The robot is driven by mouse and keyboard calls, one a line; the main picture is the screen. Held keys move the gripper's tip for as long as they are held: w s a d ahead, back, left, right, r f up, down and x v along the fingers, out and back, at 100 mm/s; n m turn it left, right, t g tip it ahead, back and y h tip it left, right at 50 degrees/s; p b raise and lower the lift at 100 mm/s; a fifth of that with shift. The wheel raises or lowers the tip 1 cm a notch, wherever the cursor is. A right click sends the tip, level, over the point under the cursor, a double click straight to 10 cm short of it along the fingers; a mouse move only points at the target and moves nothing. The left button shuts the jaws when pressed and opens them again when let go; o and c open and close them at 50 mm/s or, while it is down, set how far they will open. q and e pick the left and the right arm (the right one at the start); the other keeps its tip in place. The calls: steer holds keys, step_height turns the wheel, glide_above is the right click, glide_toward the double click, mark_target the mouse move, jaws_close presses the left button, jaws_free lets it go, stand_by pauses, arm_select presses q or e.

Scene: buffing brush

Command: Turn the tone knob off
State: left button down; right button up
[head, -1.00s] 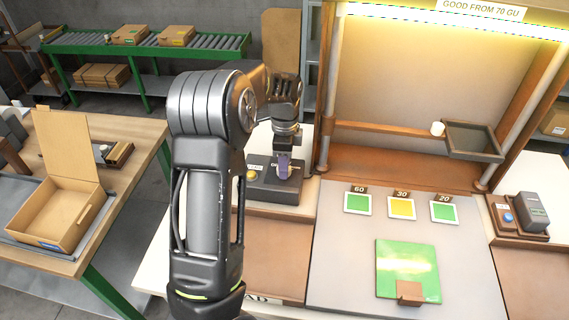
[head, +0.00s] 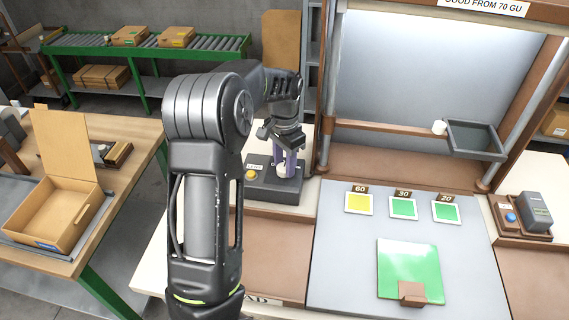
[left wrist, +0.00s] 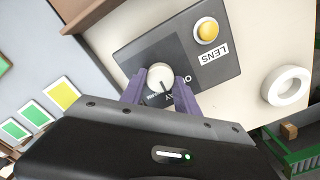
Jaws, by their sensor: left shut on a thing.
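The tone knob (left wrist: 160,76) is a round white knob with a dark pointer line, on the dark control box (left wrist: 140,45). Its printed labels are partly hidden by a finger. My left gripper (left wrist: 161,88) has its two purple fingers on either side of the knob and is shut on it. In the head view my left gripper (head: 289,163) points down onto the same box (head: 270,194). A yellow button (left wrist: 207,30) labelled LENS is beside the knob. The light booth's back wall (head: 425,70) is lit cool white. My right gripper is not in view.
Square swatches marked 60 (head: 358,203), 30 (head: 403,207) and 20 (head: 446,212) lie on the grey board, with a green panel (head: 410,265) nearer. A white ring (left wrist: 288,86) lies beside the box. A blue-button device (head: 523,212) stands at right.

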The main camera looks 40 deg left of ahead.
mark_target(284, 166)
arm_select(q)
steer(key=n, duration=0.5)
steer(key=shift+n, duration=0.3)
steer(key=n, duration=0.5)
steer(key=shift+a, duration=0.1)
steer(key=c, duration=0.9)
jaws_free()
steer(key=shift+r, duration=0.15)
step_height(284, 166, up, 8)
steer(key=shift+f+b, duration=0.2)
steer(key=shift+b, duration=0.4)
